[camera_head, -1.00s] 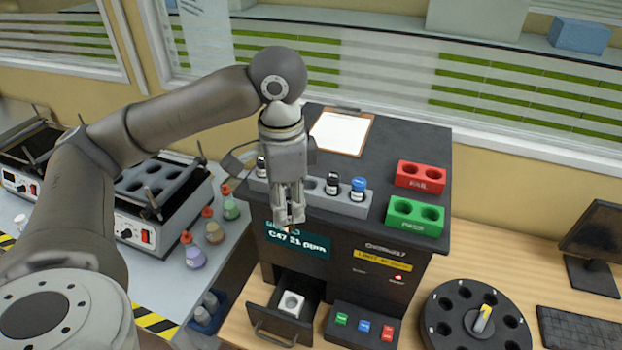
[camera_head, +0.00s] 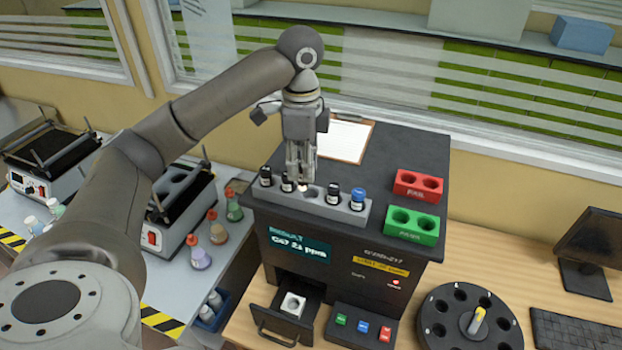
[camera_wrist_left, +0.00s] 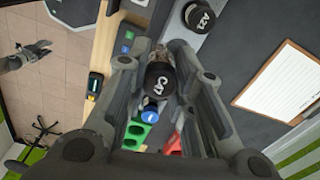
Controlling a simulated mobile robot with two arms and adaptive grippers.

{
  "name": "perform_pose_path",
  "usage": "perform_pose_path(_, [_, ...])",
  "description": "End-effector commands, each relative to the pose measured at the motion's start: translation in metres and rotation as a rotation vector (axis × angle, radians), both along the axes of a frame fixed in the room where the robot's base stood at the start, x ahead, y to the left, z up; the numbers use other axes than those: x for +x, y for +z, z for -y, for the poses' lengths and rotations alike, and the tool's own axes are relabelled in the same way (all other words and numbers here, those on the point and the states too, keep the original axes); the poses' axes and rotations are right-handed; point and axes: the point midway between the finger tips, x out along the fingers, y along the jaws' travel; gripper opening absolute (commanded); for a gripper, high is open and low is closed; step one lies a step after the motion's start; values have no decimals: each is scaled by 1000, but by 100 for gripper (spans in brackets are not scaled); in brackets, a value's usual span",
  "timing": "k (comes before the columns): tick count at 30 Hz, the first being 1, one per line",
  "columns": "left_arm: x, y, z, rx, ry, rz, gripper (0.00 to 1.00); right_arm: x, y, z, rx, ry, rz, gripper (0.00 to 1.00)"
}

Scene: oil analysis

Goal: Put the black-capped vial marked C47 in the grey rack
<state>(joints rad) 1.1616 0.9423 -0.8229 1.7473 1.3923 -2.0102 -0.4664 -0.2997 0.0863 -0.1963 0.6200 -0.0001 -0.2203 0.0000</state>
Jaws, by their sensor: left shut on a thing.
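My left gripper (camera_head: 301,183) is shut on a black-capped vial whose cap reads C47 in the left wrist view (camera_wrist_left: 160,80). The gripper points down over the grey rack (camera_head: 345,213) on top of the dark analyser. The vial is between the fingers and mostly hidden in the head view, by an empty hole (camera_head: 313,193) near the rack's middle. I cannot tell whether its bottom is in the hole. Other black-capped vials (camera_head: 266,175) and a blue-capped vial (camera_head: 357,198) stand upright in the rack. What looks like my right gripper (camera_wrist_left: 30,55) is far off in the wrist view, its jaws unclear.
A red FAIL block (camera_head: 418,186) and a green PASS block (camera_head: 412,222) are right of the rack, both with empty holes. A clipboard (camera_head: 343,140) lies behind. Below are an open drawer with a white holder (camera_head: 293,304) and a button panel (camera_head: 360,327).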

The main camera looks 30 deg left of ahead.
Motion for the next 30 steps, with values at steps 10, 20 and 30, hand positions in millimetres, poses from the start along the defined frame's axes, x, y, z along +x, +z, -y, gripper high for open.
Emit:
perform_pose_path(10, [28,-34,-1,-2,1,0,2,0,-1,-13,15,1,0,40])
perform_pose_path(20, [32,-66,-2,1,0,0,2,0,19,-11,13,3,0,40])
perform_pose_path(30, [32,-70,-2,0,1,2,2,0,18,-5,6,2,1,40])
